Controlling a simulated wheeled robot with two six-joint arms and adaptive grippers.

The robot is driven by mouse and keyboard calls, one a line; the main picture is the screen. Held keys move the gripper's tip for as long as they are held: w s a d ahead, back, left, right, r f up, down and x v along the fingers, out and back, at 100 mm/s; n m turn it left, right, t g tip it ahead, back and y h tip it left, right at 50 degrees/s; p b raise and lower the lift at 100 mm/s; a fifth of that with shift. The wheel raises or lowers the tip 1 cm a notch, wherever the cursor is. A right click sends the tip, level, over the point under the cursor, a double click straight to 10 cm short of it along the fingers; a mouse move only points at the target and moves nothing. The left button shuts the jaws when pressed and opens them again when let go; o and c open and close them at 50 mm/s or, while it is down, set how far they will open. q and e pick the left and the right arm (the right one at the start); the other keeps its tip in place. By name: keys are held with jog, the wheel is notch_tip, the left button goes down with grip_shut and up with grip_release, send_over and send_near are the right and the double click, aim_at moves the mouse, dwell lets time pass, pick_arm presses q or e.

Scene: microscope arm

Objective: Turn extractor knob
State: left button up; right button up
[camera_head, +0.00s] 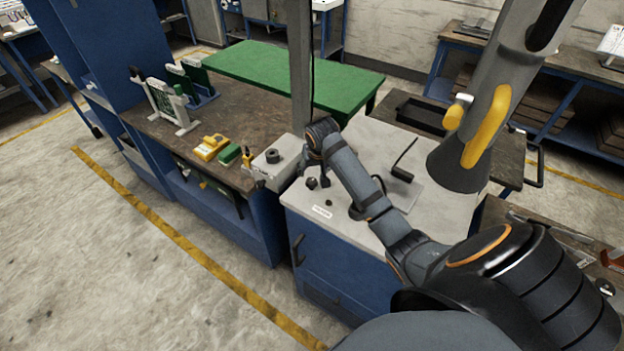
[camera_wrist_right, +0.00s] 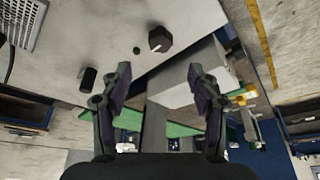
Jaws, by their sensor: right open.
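A dark knob (camera_head: 311,183) sits on the pale top of a blue cabinet, near its front left corner. In the right wrist view a dark knob with a white mark (camera_wrist_right: 160,39) shows beyond the fingertips. A small dark button (camera_wrist_right: 136,50) is beside it. My right gripper (camera_head: 315,172) is over that corner, close to the knob in the head view. In the right wrist view its fingers (camera_wrist_right: 160,86) are spread, with nothing held and the knob apart from them. The extractor arm (camera_head: 492,85) hangs at the right, with yellow handles and a dark hood. My left gripper is not in view.
A grey box with a black knob (camera_head: 272,157) stands left of the pale top (camera_head: 375,135). A metal post (camera_head: 300,65) rises behind. A black stand (camera_head: 402,173) is right of my forearm. Yellow and green blocks lie on the brown bench (camera_head: 225,110).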

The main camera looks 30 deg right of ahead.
aim_at(311, 181)
jog(key=p+x, duration=0.2)
jog(key=x, duration=0.6)
jog(key=shift+w+f, duration=0.25)
jog(key=shift+f, duration=0.45)
jog(key=c, duration=1.2)
